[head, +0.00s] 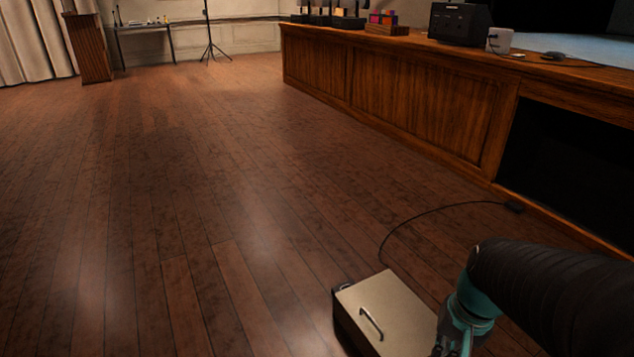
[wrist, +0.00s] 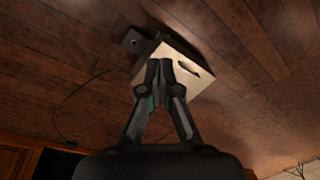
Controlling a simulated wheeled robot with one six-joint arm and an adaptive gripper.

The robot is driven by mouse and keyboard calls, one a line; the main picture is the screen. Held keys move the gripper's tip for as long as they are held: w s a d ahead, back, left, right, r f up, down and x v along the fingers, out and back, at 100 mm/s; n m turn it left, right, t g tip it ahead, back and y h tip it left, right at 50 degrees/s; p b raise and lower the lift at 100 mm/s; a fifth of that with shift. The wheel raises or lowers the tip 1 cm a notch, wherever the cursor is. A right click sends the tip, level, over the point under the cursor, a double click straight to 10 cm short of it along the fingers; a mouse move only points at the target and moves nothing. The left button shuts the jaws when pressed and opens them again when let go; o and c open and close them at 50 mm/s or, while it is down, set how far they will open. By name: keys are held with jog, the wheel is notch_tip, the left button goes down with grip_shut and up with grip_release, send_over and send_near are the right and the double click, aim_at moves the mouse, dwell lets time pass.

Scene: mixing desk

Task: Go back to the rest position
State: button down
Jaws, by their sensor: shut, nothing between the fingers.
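My gripper (wrist: 163,65) shows in the wrist view with its fingertips together and nothing between them. It points toward a box with a pale top and a dark handle (wrist: 188,68), and overlaps it in the picture; I cannot tell how far apart they are. In the head view my arm comes in at the lower right, and my gripper (head: 446,346) is partly cut off by the bottom edge, beside the box (head: 390,306).
A cable (head: 420,219) runs over the floor from the box to the wooden desk (head: 420,98) on the right. A lectern (head: 90,48), a small table (head: 145,29) and a tripod stand (head: 210,40) are at the back. The wooden floor (head: 150,180) on the left is clear.

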jog(key=s+a+r+n+t+p, duration=0.1)
jog(key=a+r+n+t+p, duration=0.1)
jog(key=r, duration=0.5)
jog(key=s+a+r+n+t+h+p, duration=0.1)
jog(key=a+r+n+t, duration=0.1)
jog(key=r, duration=0.6)
jog(key=shift+s+a+t+p, duration=0.15)
jog(key=shift+a+t+p, duration=0.25)
jog(key=shift+a, duration=0.5)
jog(key=shift+r, duration=0.1)
